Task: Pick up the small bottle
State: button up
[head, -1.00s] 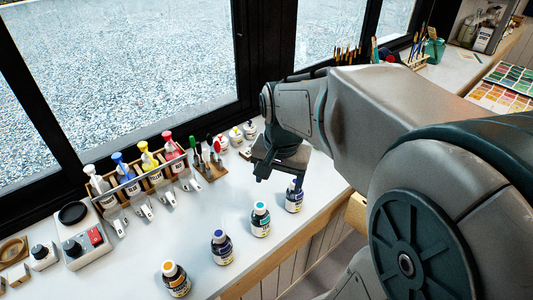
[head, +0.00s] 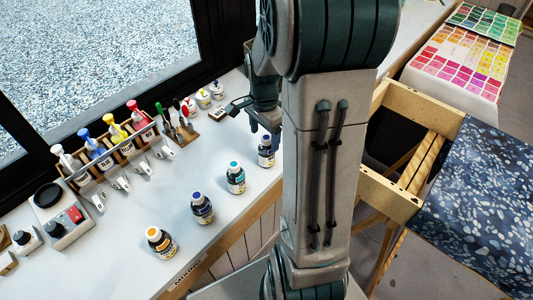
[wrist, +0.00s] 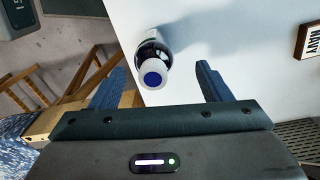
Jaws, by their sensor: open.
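A small dark bottle with a blue-topped cap and pale label (head: 265,152) stands upright near the table's front edge, the farthest right of a row of similar bottles. In the wrist view the bottle (wrist: 152,57) shows from above, its cap facing the camera, between my two blue fingers. My gripper (head: 264,128) is open and empty, just above and behind this bottle in the head view. In the wrist view the gripper (wrist: 160,78) has a clear gap on each side of the bottle. Whether the fingertips are level with the cap is unclear.
Similar bottles with teal (head: 235,178), blue (head: 202,208) and orange (head: 160,242) caps stand leftward on the white table (head: 120,235). A wooden sign (wrist: 310,40) lies right in the wrist view.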

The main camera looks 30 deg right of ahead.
aim_at(266, 148)
jog(key=f, duration=0.4)
jog(key=shift+s+d+p, duration=0.1)
jog(key=shift+s+p, duration=0.25)
jog(key=shift+s, duration=0.05)
jog(key=shift+f, duration=0.7)
jog(key=c, duration=1.1)
